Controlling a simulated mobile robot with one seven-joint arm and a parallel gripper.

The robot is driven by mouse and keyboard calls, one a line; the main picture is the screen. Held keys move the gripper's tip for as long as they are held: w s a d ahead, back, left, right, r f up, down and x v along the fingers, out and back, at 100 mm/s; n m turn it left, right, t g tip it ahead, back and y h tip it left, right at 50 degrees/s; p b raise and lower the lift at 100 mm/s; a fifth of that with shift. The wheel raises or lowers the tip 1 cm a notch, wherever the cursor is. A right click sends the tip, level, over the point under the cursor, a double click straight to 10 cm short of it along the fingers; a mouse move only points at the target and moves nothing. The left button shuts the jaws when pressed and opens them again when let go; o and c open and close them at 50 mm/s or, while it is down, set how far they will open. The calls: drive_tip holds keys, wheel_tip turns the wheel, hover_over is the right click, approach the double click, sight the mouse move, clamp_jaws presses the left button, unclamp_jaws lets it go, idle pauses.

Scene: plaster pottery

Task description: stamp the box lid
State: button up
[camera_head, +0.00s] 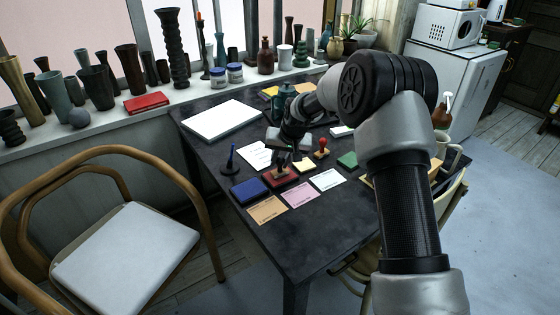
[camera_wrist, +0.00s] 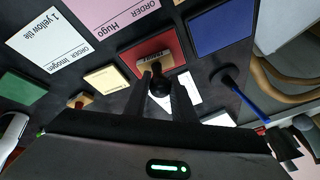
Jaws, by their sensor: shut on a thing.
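My gripper (camera_head: 283,160) is shut on a stamp (camera_head: 281,173) with a dark knob and a wooden base. In the wrist view, my gripper's fingers (camera_wrist: 165,88) close around the black knob, and the stamp's wooden base (camera_wrist: 155,58) is over the red ink pad (camera_wrist: 136,52). The red pad (camera_head: 292,181) lies on the dark table; I cannot tell whether the stamp touches it. A blue pad (camera_head: 250,189), a yellow pad (camera_head: 304,165) and a green pad (camera_head: 347,160) lie nearby. I cannot make out for certain which thing is the box lid.
Order cards, orange (camera_head: 267,209), pink (camera_head: 299,194) and white (camera_head: 327,179), lie along the front edge. A red-knobbed stamp (camera_head: 321,149) and a blue-handled tool (camera_head: 230,160) stand near my gripper. A white sheet (camera_head: 222,120) lies at the back left. The table's near corner is clear.

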drive_tip(key=shift+s+f, duration=0.1)
drive_tip(key=shift+r+p, duration=2)
drive_tip(key=shift+r, duration=1.55)
